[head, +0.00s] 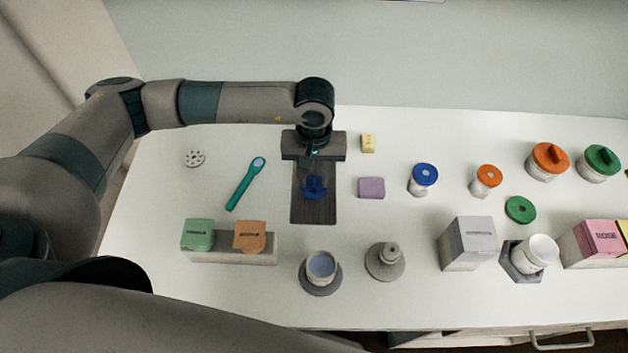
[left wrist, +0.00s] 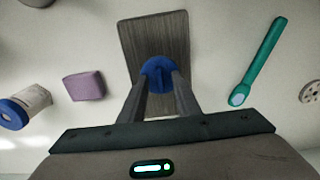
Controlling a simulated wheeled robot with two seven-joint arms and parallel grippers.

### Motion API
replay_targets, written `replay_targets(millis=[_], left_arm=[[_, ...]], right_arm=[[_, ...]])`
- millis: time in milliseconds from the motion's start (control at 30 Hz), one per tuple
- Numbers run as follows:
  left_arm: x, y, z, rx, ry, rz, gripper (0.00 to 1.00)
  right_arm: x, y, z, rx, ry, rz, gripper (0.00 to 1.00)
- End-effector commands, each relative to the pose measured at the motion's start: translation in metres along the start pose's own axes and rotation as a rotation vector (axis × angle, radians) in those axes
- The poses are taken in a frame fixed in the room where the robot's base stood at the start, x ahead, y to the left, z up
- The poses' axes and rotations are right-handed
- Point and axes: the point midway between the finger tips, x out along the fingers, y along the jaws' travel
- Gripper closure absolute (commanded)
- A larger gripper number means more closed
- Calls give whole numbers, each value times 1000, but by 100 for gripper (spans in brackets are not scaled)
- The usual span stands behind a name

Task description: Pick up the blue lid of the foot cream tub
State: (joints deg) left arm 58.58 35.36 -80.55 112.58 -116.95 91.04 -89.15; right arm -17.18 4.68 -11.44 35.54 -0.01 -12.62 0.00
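The blue lid (head: 314,188) lies on a dark wooden board (head: 314,214) on the white table, with a raised grip on top. It also shows in the left wrist view (left wrist: 158,68), between and beyond the two fingertips. My left gripper (head: 314,170) points straight down over the lid, its fingers apart on either side of the lid's middle. Whether they touch the lid is not clear. My left gripper also shows in the left wrist view (left wrist: 159,80). My right gripper is not in view.
A teal spoon-like tool (head: 244,186) lies left of the board. A purple block (head: 371,187) and a blue-lidded jar (head: 423,179) stand to the right. In front are a holder with green and orange boxes (head: 232,256), a grey-based cup (head: 320,275) and a grey stand (head: 385,263).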

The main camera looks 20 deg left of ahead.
Motion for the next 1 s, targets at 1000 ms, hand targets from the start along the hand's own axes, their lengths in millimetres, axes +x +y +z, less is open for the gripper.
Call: replay_targets(millis=[1000], left_arm=[[0,0,0,0,0,1,100]], right_arm=[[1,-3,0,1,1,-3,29]])
